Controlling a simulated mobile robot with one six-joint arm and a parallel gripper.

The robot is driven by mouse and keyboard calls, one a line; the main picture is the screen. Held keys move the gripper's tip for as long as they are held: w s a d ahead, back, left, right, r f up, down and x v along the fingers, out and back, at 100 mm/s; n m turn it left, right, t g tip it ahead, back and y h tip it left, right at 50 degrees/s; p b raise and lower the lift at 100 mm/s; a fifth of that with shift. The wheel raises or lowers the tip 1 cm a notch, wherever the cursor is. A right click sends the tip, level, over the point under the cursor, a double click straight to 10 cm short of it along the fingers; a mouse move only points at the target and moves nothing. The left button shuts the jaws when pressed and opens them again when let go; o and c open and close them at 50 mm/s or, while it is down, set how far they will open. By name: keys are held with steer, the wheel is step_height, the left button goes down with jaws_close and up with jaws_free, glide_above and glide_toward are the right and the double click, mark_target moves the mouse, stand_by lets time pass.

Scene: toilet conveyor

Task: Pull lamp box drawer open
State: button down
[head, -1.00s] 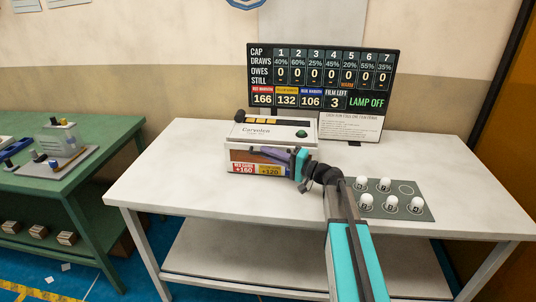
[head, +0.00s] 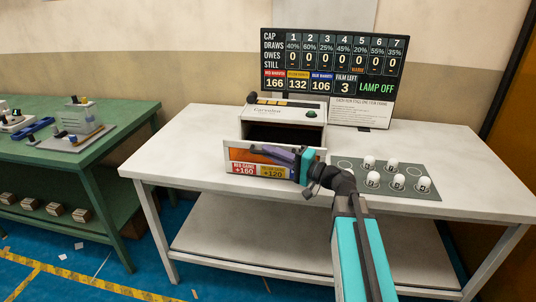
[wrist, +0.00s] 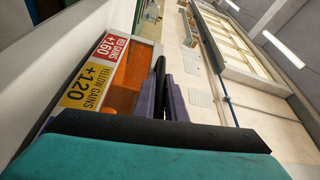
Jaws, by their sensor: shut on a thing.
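The lamp box (head: 285,112) is a cream box marked Carvolux with a green button, standing on the white table. Its drawer (head: 236,154) is pulled out toward me, and a dark opening shows between drawer and box. The drawer front carries a red +160 label and a yellow +120 label. My gripper (head: 262,150) is shut at the drawer front, its purple fingers on a dark handle. In the wrist view the fingers (wrist: 168,98) close on a black bar (wrist: 159,76) beside the orange drawer front (wrist: 131,72). The drawer's inside is mostly hidden.
A grey mat (head: 408,190) with several white bulbs lies right of my arm on the white table (head: 180,150). A display board (head: 333,75) stands behind the box. A green table (head: 110,150) with small devices stands at left. The white table's left part is clear.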

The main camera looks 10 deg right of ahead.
steer(key=shift+s, duration=0.35)
steer(key=c, duration=2)
jaws_free()
steer(key=shift+o, duration=0.9)
steer(key=shift+a, duration=0.1)
steer(key=shift+s, duration=0.1)
steer(key=b+v, duration=0.3)
steer(key=v, duration=0.8)
steer(key=shift+d+f+b, duration=0.2)
steer(key=shift+d+b, duration=0.05)
steer(key=shift+b, duration=0.1)
